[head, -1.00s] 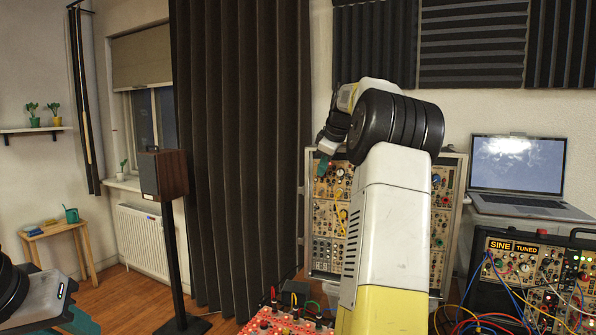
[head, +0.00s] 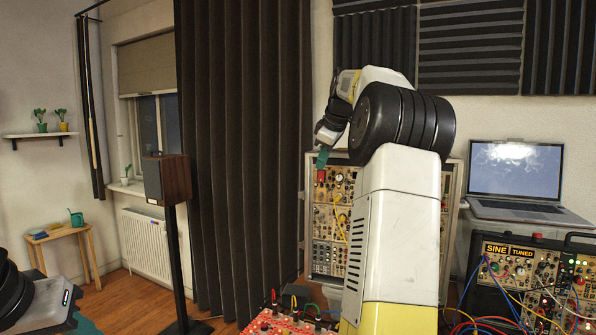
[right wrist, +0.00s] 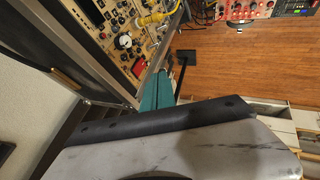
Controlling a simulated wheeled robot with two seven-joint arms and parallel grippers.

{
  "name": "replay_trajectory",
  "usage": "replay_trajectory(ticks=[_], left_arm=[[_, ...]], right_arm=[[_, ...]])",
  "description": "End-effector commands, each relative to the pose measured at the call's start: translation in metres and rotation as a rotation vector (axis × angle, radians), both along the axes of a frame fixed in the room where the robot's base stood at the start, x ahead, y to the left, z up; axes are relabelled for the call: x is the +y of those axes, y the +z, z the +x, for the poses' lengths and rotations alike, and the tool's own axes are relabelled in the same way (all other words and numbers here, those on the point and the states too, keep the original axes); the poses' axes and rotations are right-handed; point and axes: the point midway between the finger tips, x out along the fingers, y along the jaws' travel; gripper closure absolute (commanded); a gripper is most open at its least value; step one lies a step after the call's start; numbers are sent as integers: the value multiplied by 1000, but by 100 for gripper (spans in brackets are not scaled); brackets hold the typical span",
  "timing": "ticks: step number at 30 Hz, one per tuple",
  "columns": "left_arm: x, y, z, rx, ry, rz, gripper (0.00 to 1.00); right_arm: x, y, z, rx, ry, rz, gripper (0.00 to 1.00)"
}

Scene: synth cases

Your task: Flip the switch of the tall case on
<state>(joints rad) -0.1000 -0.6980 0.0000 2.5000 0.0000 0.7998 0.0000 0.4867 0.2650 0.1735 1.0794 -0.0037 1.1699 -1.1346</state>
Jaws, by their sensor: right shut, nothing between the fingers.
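The tall case (head: 448,240) is an upright metal-framed rack of module panels, partly hidden behind my right arm. A small red switch (head: 320,175) sits near its upper left corner; it also shows in the right wrist view (right wrist: 138,69). I cannot tell which way it is set. My right gripper (head: 322,158), with teal fingertips, is shut and empty, just above the red switch in the head view. In the right wrist view its fingers (right wrist: 157,92) are beside the case's edge, apart from the switch. My left gripper (head: 85,326) shows only partly at the lower left.
A black case marked SINE TUNED (head: 510,250) with patch cables stands at the right, below a laptop (head: 515,172). A red panel (head: 285,324) with cables lies in front of the tall case. A speaker on a stand (head: 167,178) and dark curtain (head: 240,150) are left.

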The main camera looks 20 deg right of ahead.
Motion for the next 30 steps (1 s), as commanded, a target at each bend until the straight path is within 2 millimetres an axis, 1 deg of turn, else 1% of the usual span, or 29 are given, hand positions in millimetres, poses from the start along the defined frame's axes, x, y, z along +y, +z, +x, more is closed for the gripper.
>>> replay_trajectory(ticks=[1, 6, 12, 24, 26, 30], left_arm=[[0, 0, 0, -1, 0, 0, 64], [0, 1, 0, -2, 0, 0, 64], [0, 0, 0, -2, 0, 0, 64], [0, 0, 0, -2, 0, 0, 64], [0, 0, 0, -2, 0, 0, 64], [0, 0, 0, -2, 0, 0, 64]], right_arm=[[-1, 12, -7, -6, -2, -3, 100], [0, 34, -23, -5, -1, -2, 100], [1, 45, -31, -2, 0, -1, 100], [3, 44, -31, 4, -3, -9, 100], [6, 41, -31, 15, -11, -28, 100], [19, 27, -32, 55, -45, -135, 100]])
